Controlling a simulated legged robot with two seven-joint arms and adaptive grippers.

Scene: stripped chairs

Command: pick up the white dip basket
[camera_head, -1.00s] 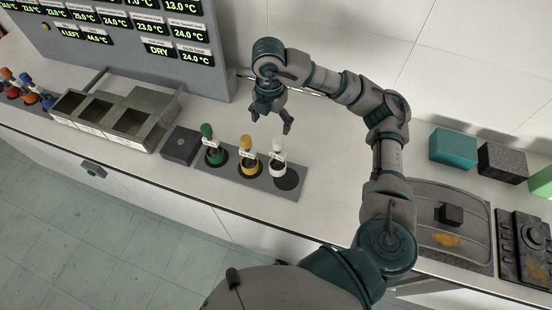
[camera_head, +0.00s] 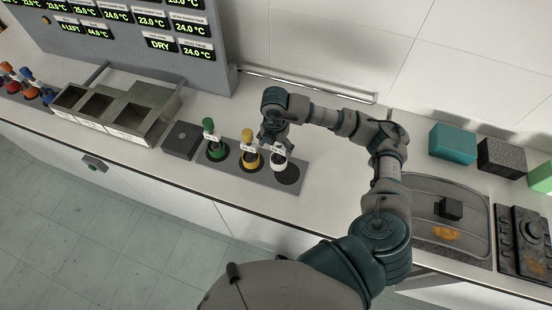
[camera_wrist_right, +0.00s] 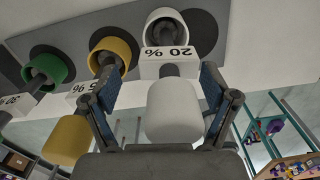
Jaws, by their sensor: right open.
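The white dip basket (camera_head: 279,162) stands on the grey holder strip (camera_head: 262,178), at its right end beside an empty dark round spot. In the right wrist view the basket's white knob (camera_wrist_right: 173,110) lies between the two fingers, below a white tag marked "20 %". My right gripper (camera_head: 275,140) is at the top of the basket, its fingers partly hidden by its own wrist. In the right wrist view the gripper (camera_wrist_right: 165,105) is open, one finger on each side of the knob. My left gripper is not in view.
A yellow basket (camera_head: 250,160) and a green basket (camera_head: 215,151) stand just left of the white one; the yellow knob is close to the left finger. Metal tanks (camera_head: 140,112) stand further left. Teal (camera_head: 453,144) and dark blocks lie at right.

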